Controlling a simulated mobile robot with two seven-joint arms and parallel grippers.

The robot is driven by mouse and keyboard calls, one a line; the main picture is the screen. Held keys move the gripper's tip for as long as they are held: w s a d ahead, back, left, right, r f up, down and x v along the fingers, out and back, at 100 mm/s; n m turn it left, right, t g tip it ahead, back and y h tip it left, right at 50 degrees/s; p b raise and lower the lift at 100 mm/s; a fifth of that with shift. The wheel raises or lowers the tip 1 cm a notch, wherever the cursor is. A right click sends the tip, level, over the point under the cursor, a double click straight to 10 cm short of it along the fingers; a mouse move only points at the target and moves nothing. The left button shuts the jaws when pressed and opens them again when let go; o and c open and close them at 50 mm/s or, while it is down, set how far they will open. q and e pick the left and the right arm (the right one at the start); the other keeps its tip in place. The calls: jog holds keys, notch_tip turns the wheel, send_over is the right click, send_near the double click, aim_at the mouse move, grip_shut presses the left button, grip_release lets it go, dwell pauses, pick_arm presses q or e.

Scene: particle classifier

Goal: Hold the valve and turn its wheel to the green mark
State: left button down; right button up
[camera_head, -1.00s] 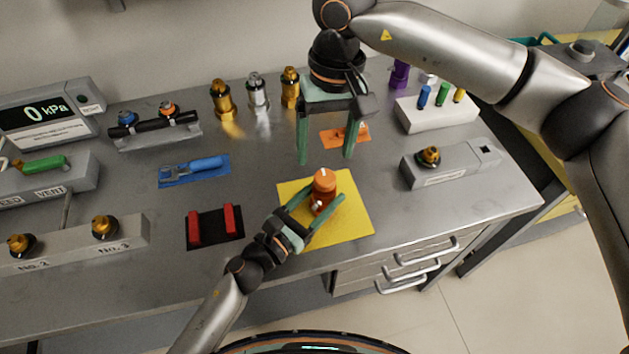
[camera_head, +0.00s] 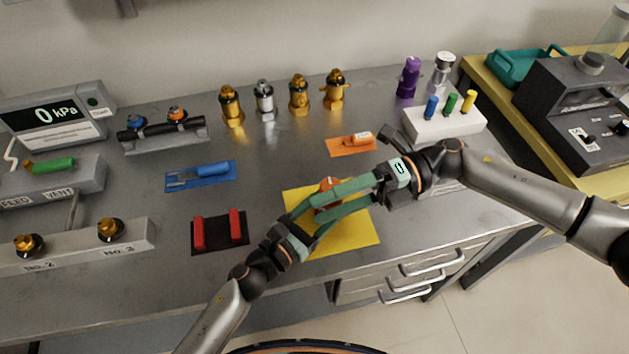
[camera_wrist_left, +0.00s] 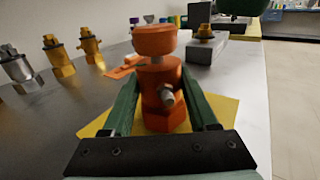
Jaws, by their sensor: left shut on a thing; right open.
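The orange valve (camera_wrist_left: 163,98) stands upright on the yellow mat (camera_head: 352,238), with its round wheel (camera_wrist_left: 154,40) on top and a small grey side stub facing my left wrist camera. My left gripper (camera_head: 318,216) is shut on the valve body, one green finger on each side. My right gripper (camera_head: 322,207) is open and reaches in from the right; its fingers overlap the valve in the head view and hide most of it. In the left wrist view no right finger touches the wheel; a dark green part shows at the top right. I see no green mark on the valve.
A black fixture with red jaws (camera_head: 219,232) and a blue mat (camera_head: 201,176) lie to the left. An orange mat (camera_head: 350,145) lies behind. Several brass and silver fittings stand at the back. A white block (camera_head: 444,124) with coloured pegs stands at the right.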

jog(key=w+d+f+m+t+y, duration=0.1)
jog(key=w+d+f+m+t, duration=0.2)
jog(key=m, duration=0.6)
jog(key=w+d+f+m+t+y, duration=0.15)
jog(key=m+t, duration=0.25)
jog(key=m, duration=0.5)
jog(key=w+d+f+m+t, duration=0.15)
jog(key=d+m+t, duration=0.25)
jog(key=m, duration=0.5)
jog(key=x, duration=1.2)
jog(key=shift+s+f, duration=0.2)
jog(key=shift+f, duration=0.1)
grip_shut()
